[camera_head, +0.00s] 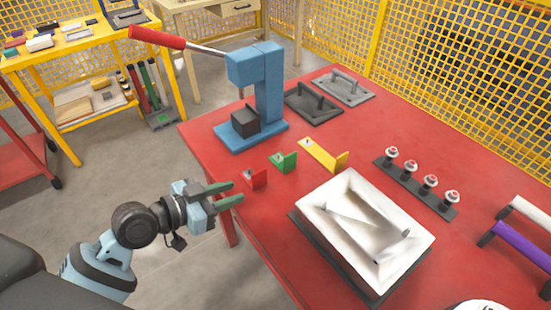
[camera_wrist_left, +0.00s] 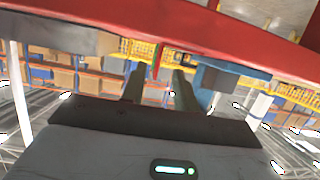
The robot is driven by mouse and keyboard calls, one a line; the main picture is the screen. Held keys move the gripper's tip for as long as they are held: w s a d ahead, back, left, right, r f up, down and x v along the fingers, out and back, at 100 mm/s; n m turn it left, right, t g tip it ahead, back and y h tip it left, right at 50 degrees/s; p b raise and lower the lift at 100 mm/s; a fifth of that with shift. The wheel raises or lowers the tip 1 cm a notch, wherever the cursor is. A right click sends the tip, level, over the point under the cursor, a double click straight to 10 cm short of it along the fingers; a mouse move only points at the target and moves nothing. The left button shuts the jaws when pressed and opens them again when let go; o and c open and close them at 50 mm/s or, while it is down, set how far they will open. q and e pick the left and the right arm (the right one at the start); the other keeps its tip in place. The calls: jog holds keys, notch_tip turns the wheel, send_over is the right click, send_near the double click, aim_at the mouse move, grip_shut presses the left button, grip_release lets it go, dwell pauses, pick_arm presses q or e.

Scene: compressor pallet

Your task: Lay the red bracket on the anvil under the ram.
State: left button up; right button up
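The red bracket (camera_head: 254,179) stands near the left edge of the red table, at the near end of a row with a green and a yellow bracket. The blue press (camera_head: 268,85) stands behind them, and its dark anvil block (camera_head: 245,121) is bare on the base under the head. My left gripper (camera_head: 238,190) is open and empty, just left of the red bracket, fingers pointing towards it. In the left wrist view, which looks upside down, a red upright piece (camera_wrist_left: 157,61), apparently the bracket, shows between the open fingers (camera_wrist_left: 159,78). My right gripper is out of view.
The green bracket (camera_head: 284,162) and yellow bracket (camera_head: 322,154) stand close by. A white tray (camera_head: 413,249) lies to the right, near the front. The press's red-handled lever (camera_head: 157,38) reaches out left. Two dark and grey plates lie behind the press's right side.

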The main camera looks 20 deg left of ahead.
aim_at(260, 187)
pick_arm(q)
jog(key=shift+w+d+r, duration=0.15)
jog(key=shift+w+r, duration=0.2)
jog(key=shift+w, duration=0.3)
jog(key=shift+w+r, duration=0.15)
jog(key=shift+r, duration=0.05)
jog(key=shift+s+d+r, duration=0.1)
jog(key=shift+s, duration=0.1)
jog(key=shift+p+x, duration=0.4)
jog(key=shift+x, duration=3.4)
jog(key=shift+s+d, duration=0.1)
jog(key=shift+d, duration=0.1)
grip_shut()
